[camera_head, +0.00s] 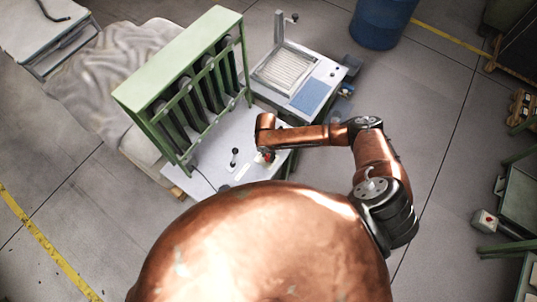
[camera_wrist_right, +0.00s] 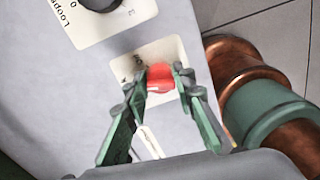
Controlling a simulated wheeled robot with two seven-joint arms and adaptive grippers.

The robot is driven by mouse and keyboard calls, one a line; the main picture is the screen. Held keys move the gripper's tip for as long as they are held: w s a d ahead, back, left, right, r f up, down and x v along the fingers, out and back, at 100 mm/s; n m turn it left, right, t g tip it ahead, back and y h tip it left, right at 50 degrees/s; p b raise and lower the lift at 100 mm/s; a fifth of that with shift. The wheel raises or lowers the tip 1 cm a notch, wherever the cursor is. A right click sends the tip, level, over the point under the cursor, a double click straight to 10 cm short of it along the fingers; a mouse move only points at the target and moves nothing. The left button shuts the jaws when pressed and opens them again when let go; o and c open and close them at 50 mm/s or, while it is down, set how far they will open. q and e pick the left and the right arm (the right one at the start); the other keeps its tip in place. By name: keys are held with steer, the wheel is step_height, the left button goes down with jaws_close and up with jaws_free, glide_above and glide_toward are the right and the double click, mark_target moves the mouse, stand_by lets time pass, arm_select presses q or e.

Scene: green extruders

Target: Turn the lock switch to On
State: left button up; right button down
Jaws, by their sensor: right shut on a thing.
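The lock switch is a red knob (camera_wrist_right: 160,77) on a cream label plate (camera_wrist_right: 176,50) on the grey panel. In the right wrist view my right gripper (camera_wrist_right: 158,84) has its green fingers on either side of the red knob and is shut on it. The fingers and the plate's partly covered print hide which position the knob points to. In the head view the right gripper (camera_head: 265,155) is over the right part of the machine's panel (camera_head: 210,172), mostly covered by my copper arm. My left gripper is not in view.
Another label plate with a black dial (camera_wrist_right: 100,3) is beside the switch.

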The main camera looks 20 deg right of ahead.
mark_target(267, 155)
steer(key=shift+w+a+r+n+p, duration=0.1)
steer(key=shift+n+p, duration=0.2)
steer(key=shift+n, duration=1.4)
steer(key=c, duration=1.6)
jaws_free()
steer(key=r, duration=1.2)
steer(key=shift+w+a, duration=0.15)
steer(key=shift+a, duration=0.05)
steer(key=shift+f, duration=0.1)
